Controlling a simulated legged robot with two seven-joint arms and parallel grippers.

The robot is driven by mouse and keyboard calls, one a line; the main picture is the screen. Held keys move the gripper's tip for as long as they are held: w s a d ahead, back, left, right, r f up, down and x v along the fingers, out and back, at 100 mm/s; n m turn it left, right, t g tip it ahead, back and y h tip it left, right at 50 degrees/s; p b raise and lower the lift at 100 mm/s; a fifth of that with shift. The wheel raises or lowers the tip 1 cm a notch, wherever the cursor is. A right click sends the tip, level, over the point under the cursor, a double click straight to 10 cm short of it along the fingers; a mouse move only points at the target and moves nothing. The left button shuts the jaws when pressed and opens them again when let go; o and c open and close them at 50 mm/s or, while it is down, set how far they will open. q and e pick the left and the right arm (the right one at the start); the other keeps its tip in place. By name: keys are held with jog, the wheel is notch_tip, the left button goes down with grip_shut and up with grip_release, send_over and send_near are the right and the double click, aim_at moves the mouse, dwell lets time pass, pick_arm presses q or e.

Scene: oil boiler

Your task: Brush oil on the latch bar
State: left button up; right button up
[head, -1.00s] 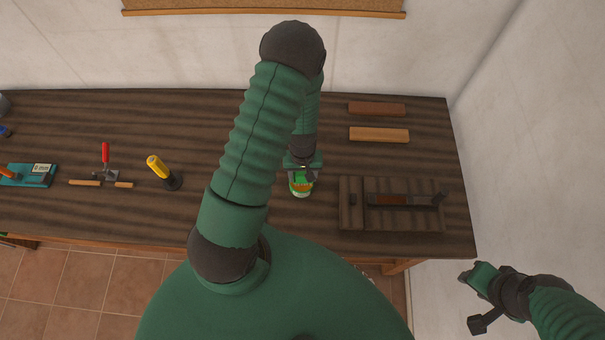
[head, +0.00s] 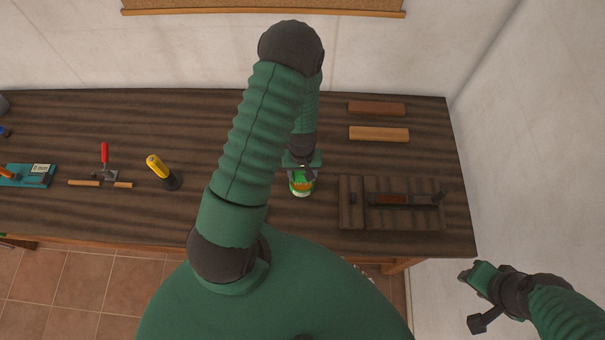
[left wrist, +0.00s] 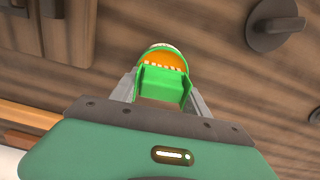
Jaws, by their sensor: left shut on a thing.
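My left gripper (head: 301,176) points down over the table, left of the latch board. In the left wrist view its grey fingers (left wrist: 163,92) are shut on a green brush-like piece (left wrist: 162,82). Just beyond it is a round green container (head: 301,188) with orange inside, also in the left wrist view (left wrist: 165,58). Pale bristle-like tips show at the orange; I cannot tell whether they touch it. The latch bar (head: 392,200), brown and dark grey, lies across a wooden board (head: 405,222) at the table's right. My right gripper (head: 478,298) hangs off the table's right side; its jaws are unclear.
Two wooden blocks, dark (head: 376,109) and lighter (head: 379,134), lie behind the latch board. A yellow-handled tool (head: 158,168), a red-handled clamp (head: 105,160) and a teal tray (head: 30,175) stand to the left. The wooden table (head: 230,103) backs against the wall.

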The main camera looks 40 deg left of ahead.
pick_arm(q)
jog(key=shift+s+d, duration=0.15)
jog(key=shift+s, duration=0.05)
dwell(0.3)
jog(key=r+p, duration=0.2)
jog(key=r, duration=0.1)
jog(key=shift+w+a+p, duration=0.2)
jog(key=shift+w+p, duration=0.05)
jog(key=shift+p, duration=0.15)
notch_tip(320, 180, up, 4)
jog(key=p, duration=0.3)
jog(key=shift+d, duration=0.1)
jog(key=shift+f, duration=0.1)
